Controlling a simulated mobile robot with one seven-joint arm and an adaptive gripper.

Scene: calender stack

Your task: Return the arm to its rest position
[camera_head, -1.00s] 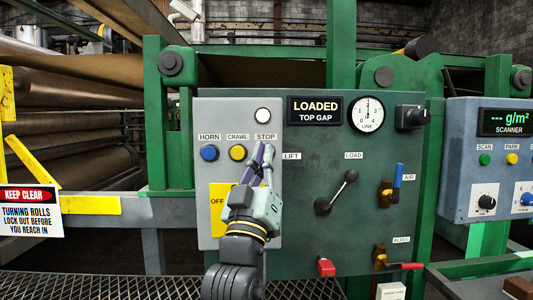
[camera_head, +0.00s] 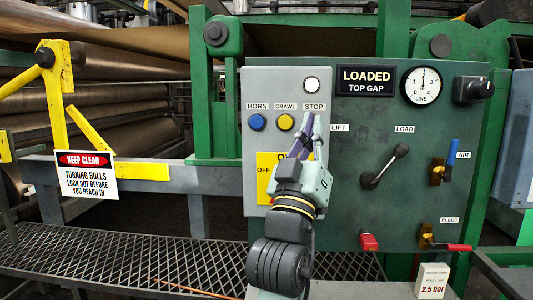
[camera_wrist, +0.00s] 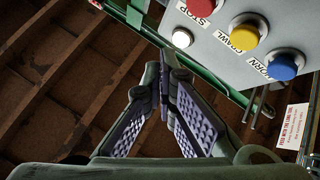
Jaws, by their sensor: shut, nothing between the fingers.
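My gripper (camera_head: 312,125) is raised in front of the grey button panel, fingers pointing up, just below the STOP label. In the wrist view its fingertips (camera_wrist: 165,65) meet, with nothing between them. The wrist view shows a red button (camera_wrist: 200,8), a yellow button (camera_wrist: 246,34) and a blue button (camera_wrist: 284,64). My arm partly hides a yellow OFF plate (camera_head: 266,175).
The green panel has a black-knobbed lever (camera_head: 385,167), a blue-handled AIR valve (camera_head: 451,160), a red-handled BLEED valve (camera_head: 440,244) and a dial (camera_head: 421,85). A KEEP CLEAR sign (camera_head: 86,174) hangs left by the large rolls (camera_head: 120,85). A mesh walkway (camera_head: 150,262) runs below.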

